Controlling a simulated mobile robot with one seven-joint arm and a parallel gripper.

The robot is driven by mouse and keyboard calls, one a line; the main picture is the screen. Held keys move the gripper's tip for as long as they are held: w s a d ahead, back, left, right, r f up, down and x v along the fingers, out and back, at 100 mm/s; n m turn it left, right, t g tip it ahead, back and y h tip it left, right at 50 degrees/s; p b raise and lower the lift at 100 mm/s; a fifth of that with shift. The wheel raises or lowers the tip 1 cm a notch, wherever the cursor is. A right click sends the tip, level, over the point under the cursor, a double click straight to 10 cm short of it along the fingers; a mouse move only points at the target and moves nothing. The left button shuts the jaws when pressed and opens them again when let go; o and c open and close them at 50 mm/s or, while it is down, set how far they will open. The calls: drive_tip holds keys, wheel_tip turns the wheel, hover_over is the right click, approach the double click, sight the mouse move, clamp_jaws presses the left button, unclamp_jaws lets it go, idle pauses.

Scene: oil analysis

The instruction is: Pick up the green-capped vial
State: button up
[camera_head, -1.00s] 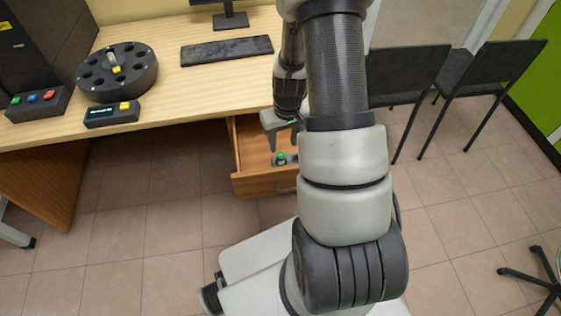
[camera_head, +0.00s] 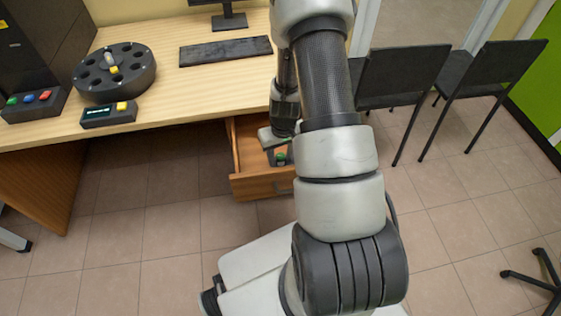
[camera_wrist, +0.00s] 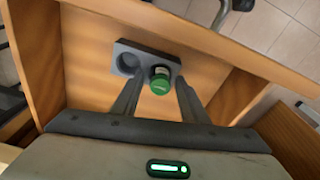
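The green-capped vial (camera_wrist: 160,81) stands in one hole of a small dark two-hole holder (camera_wrist: 131,52) inside the open wooden drawer; the other hole is empty. The vial's green cap also shows in the head view (camera_head: 281,156), partly crowded by my gripper. My gripper (camera_wrist: 158,92) is open, its two fingers reaching down into the drawer toward the holder, one on each side of the vial in the wrist view. Whether the fingers touch the vial I cannot tell.
The open drawer (camera_head: 262,187) has wooden walls close around my gripper. The desk (camera_head: 190,95) above carries a round dark carousel (camera_head: 116,72), a keyboard (camera_head: 226,51) and a small display box (camera_head: 109,114). Black chairs (camera_head: 404,76) stand at the right.

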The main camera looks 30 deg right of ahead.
clamp_jaws()
wheel_tip(320, 180, up, 11)
drive_tip(key=p, duration=0.3)
wheel_tip(320, 180, up, 6)
drive_tip(key=p, duration=0.3)
hover_over(281, 155)
drive_tip(key=w+a+r+n+b, duration=0.1)
drive_tip(key=w+a+r+b, duration=0.25)
drive_tip(key=a+r, duration=0.95)
drive_tip(key=s+r+p, duration=0.3)
drive_tip(key=r+p, duration=0.4)
drive_tip(key=p, duration=1)
drive_tip(key=shift+r, duration=0.3)
